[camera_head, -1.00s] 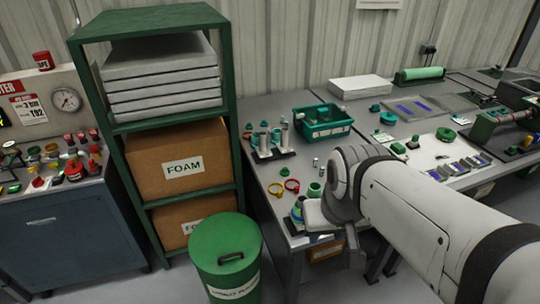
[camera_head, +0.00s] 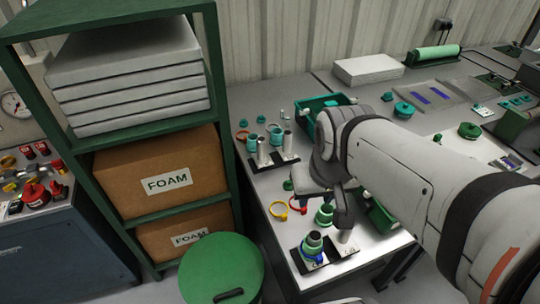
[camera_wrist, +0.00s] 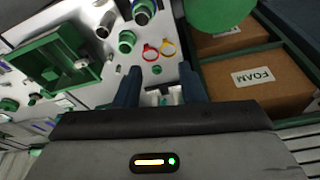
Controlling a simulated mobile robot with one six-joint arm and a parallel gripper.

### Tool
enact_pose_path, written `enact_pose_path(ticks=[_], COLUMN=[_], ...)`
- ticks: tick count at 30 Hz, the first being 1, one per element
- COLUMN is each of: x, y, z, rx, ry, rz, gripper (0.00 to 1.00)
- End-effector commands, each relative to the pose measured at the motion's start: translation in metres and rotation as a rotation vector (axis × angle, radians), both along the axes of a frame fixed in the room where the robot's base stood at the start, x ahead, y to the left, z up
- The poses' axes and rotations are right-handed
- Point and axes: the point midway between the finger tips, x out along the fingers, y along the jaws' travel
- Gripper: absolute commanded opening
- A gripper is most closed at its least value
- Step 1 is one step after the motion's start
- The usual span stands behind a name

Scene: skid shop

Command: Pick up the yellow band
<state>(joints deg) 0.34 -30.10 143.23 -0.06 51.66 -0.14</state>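The yellow band (camera_head: 279,211) lies flat on the grey bench, beside a red band (camera_head: 298,208). Both bands are thin rings with small tabs. In the wrist view the yellow band (camera_wrist: 168,47) is right of the red band (camera_wrist: 150,53), beyond my fingertips. My gripper (camera_wrist: 160,73) is open, with its two dark fingers apart and no band between them. In the head view my gripper (camera_head: 340,207) is above the bench, to the right of the bands, partly hidden by my arm.
Green fittings (camera_head: 325,214) and a dark stand (camera_head: 325,257) are near the bands. A second stand (camera_head: 288,160) with posts and an orange ring (camera_head: 241,135) are farther back. A green shelf (camera_head: 222,120) and bin (camera_head: 220,268) border the left side.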

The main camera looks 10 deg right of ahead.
Motion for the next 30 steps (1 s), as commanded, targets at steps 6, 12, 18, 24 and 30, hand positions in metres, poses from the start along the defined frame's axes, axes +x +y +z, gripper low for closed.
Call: enact_pose_path(ticks=[6, 12, 18, 24, 30], x=[0.001, 0.025, 0.081, 0.135, 0.174], y=[0.000, 0.005, 0.004, 0.003, 0.002], z=[0.000, -0.010, -0.045, -0.100, -0.171], rx=[0.000, -0.005, -0.012, -0.019, -0.022], ry=[0.001, 0.032, 0.092, 0.151, 0.209], rz=[0.001, 0.026, 0.065, 0.110, 0.153], gripper=[0.42, 0.42, 0.42, 0.42, 0.42])
